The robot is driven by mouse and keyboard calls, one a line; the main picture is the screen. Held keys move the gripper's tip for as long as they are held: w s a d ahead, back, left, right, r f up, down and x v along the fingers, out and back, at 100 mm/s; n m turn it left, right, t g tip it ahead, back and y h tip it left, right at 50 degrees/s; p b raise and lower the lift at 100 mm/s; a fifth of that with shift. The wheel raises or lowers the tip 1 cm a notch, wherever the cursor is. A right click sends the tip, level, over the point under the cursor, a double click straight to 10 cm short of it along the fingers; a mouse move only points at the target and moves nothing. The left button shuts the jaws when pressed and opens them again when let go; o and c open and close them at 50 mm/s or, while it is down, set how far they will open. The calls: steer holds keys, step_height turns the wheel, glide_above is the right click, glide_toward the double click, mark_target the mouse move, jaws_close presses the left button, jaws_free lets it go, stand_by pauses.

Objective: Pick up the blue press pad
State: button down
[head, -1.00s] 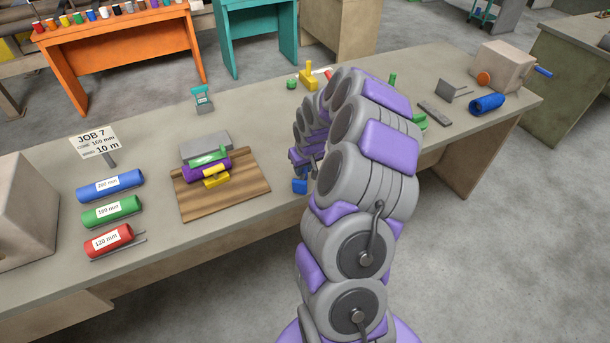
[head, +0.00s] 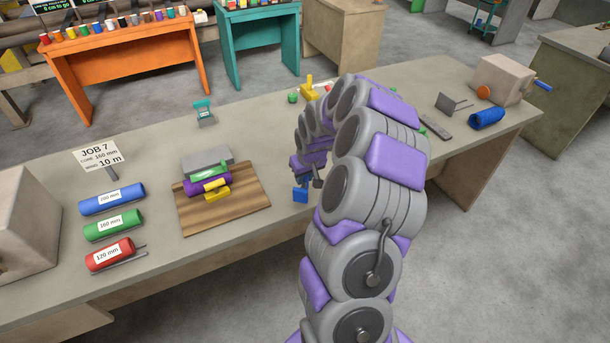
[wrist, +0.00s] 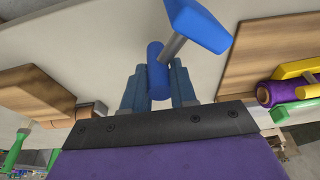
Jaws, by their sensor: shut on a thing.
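The blue press pad (head: 300,195) shows in the head view near the front edge of the bench, just below my gripper (head: 313,178). In the wrist view its blue block (wrist: 198,22) joins a blue round handle (wrist: 156,70) by a grey rod. The handle lies between the two blue fingers of my gripper (wrist: 159,86), which are shut on it. The pad is tilted in the wrist view. I cannot tell whether its block touches the bench.
A wooden board (head: 250,205) with a purple roll (head: 205,181) lies left of the gripper. Blue, green and red tubes (head: 112,197) lie farther left. A blue roll (head: 487,118) and a grey box (head: 502,76) stand at the right end of the bench.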

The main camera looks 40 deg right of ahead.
steer(key=shift+s+a, duration=0.3)
steer(key=s+a+p, duration=0.1)
steer(key=s+a, duration=0.1)
steer(key=a, duration=0.4)
steer(key=s+a+r+p, duration=0.1)
steer(key=s+a, duration=0.1)
steer(key=a, duration=0.4)
steer(key=shift+s, duration=0.25)
